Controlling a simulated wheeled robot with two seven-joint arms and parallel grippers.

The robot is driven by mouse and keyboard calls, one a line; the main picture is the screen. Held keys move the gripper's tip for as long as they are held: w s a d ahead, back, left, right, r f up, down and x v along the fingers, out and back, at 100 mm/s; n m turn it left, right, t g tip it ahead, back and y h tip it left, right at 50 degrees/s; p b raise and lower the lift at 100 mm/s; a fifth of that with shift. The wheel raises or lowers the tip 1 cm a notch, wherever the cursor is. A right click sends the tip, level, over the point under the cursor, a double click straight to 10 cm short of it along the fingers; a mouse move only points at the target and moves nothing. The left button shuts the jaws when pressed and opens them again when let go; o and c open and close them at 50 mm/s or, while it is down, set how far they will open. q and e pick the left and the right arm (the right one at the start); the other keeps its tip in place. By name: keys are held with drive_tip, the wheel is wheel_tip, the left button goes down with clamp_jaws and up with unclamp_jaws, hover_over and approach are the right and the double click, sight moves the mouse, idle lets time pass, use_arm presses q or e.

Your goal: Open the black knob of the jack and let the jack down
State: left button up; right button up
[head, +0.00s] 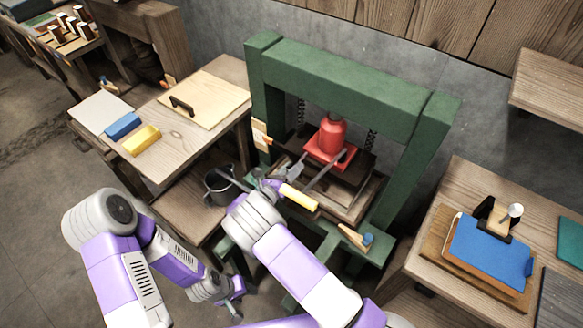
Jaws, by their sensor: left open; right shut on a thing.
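The red jack (332,137) stands upright on a red base inside the green press frame (340,85). Its black knob cannot be made out from here. A grey bar (318,176) slants down from near the jack's base toward the front. My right gripper (274,184) is in front of the press, left of and below the jack. It is shut at the end of a yellow handle (300,198); the exact grip is small and partly hidden by my wrist. My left gripper (232,290) is open and empty, low in front of the press, apart from the jack.
A grey pot (220,186) stands on the left bench's lower shelf. The bench above holds a blue block (123,125), a yellow block (141,140) and a board (203,97). A small blue-ended tool (367,239) lies at the press's front right. The right table (440,190) holds a blue sheet.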

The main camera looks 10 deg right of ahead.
drive_tip(key=shift+n, duration=0.6)
drive_tip(key=o, duration=1)
drive_tip(key=v, duration=0.7)
drive_tip(key=shift+s+a+p, duration=0.2)
drive_tip(key=shift+p, duration=0.15)
